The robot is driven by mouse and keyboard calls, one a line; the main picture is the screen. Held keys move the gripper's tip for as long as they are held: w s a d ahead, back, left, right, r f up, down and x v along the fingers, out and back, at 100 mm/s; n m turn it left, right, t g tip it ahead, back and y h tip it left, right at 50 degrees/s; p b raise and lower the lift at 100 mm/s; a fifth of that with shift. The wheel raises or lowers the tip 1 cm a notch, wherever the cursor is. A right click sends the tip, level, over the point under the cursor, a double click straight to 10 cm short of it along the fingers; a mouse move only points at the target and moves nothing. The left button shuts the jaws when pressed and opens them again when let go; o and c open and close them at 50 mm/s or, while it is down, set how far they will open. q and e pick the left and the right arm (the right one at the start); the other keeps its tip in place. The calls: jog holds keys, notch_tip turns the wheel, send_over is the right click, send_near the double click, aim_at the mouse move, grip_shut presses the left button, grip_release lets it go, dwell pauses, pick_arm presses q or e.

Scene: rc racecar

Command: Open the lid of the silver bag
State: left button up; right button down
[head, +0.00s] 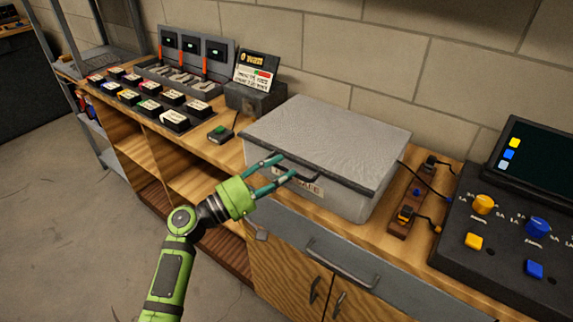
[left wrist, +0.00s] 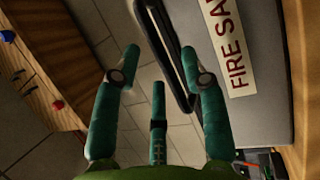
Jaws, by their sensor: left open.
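The silver bag (head: 330,130) is a grey box-shaped case with a textured, closed lid and a dark rim, sitting on the wooden counter. A dark loop handle (head: 310,171) is at the front edge of its lid, and it also shows in the left wrist view (left wrist: 168,45). A label with red lettering (left wrist: 228,45) is on its front face. My left gripper (head: 286,166), green with teal fingers, is open at the front of the bag by the handle. In the left wrist view the handle runs between the fingertips (left wrist: 161,52), nearer the right finger; contact is unclear.
Drawers with a metal handle (head: 340,264) and cabinet doors are below the counter. A dark control panel (head: 510,235) with coloured knobs is on the right. Small switches (head: 408,213) with cables lie beside the bag. Several labelled black blocks (head: 150,108) fill the left counter.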

pick_arm(q)
jog(key=shift+x, duration=0.85)
jog(key=shift+w+d, duration=0.1)
jog(key=shift+d, duration=0.05)
pick_arm(e)
jog(key=shift+w+d+r, duration=0.1)
jog(key=shift+w+r, duration=0.1)
jog(key=shift+r, duration=0.15)
pick_arm(q)
grip_shut()
pick_arm(e)
jog(key=shift+w, duration=0.2)
